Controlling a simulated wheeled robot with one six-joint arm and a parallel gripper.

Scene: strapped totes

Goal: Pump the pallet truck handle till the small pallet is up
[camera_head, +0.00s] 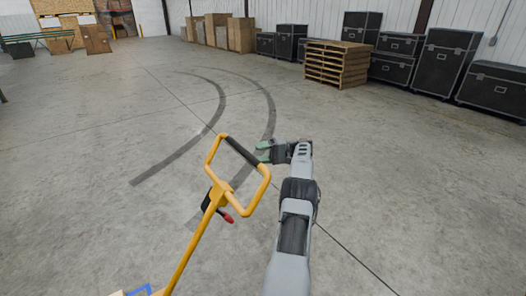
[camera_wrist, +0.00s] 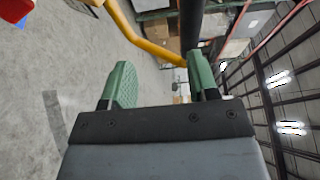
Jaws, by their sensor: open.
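The pallet truck handle is a yellow loop (camera_head: 265,188) on a yellow shaft (camera_head: 188,255), with a black grip (camera_head: 242,151) across its top and a red lever (camera_head: 227,217) below. My gripper (camera_head: 263,152) is beside the right end of the black grip. In the wrist view my gripper (camera_wrist: 158,80) has its green fingers apart with nothing held between them. The black grip (camera_wrist: 191,28) and yellow tube (camera_wrist: 150,45) lie just beyond the fingertips, the grip in line with the right finger. Contact cannot be told. The small pallet cannot be made out.
A stack of wooden pallets (camera_head: 337,64) stands at the back right among black cases (camera_head: 445,60). Cardboard boxes (camera_head: 240,35) stand along the far wall. Something blue (camera_head: 140,291) shows at the bottom left edge. The concrete floor around the handle is clear.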

